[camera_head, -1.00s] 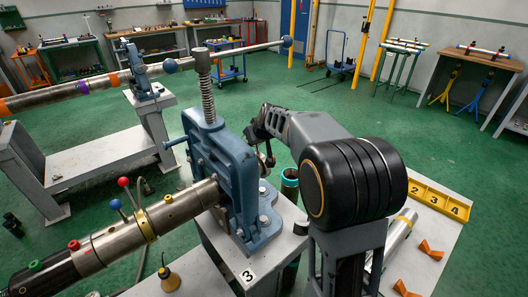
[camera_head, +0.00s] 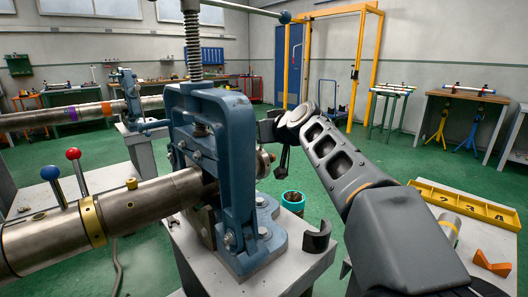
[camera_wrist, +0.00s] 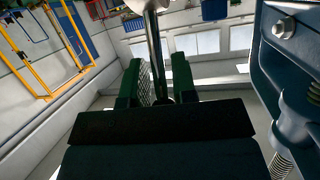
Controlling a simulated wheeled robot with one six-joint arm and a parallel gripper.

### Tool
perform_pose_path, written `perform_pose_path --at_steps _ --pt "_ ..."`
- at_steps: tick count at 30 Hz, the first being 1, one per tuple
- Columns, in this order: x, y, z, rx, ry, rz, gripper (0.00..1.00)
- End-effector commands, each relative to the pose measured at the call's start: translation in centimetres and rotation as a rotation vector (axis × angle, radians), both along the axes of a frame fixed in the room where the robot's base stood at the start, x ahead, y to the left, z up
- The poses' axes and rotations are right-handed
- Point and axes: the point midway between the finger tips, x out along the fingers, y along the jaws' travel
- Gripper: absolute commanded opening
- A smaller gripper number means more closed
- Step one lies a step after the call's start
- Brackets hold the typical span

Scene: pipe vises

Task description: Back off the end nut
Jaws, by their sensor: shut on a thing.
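The blue pipe vise (camera_head: 218,130) stands on a grey stand and clamps a steel pipe (camera_head: 150,203). A round metal end piece (camera_head: 264,162) shows just right of the vise, partly hidden; I cannot tell for sure that it is the end nut. My gripper (camera_head: 284,158) hangs beside the vise on the right, close to that piece. In the wrist view my gripper (camera_wrist: 167,75) has its two green fingers around a thin grey metal rod (camera_wrist: 156,52). The rod runs away to a pale round end. I cannot tell whether it joins the end nut.
A teal-rimmed cup (camera_head: 293,197) and a dark curved piece (camera_head: 317,237) are near the vise's base. A yellow numbered rack (camera_head: 465,207) and an orange block (camera_head: 491,264) lie on the table at right. The vise's tall spring screw (camera_head: 192,40) rises above.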

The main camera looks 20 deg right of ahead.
Motion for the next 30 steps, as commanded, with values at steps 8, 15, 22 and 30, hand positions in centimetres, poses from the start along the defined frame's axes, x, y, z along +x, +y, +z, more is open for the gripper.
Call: perform_pose_path --at_steps 8,15,22,30 --pt "-0.58 -0.2 -0.49 0.025 -0.051 0.002 0.0" --pt "-0.75 -0.26 -0.26 0.029 -0.063 0.003 0.0" --pt "-0.76 -0.27 -0.21 0.029 -0.063 0.003 0.0" --pt "-0.75 -0.32 -0.22 0.029 -0.063 0.002 0.37"
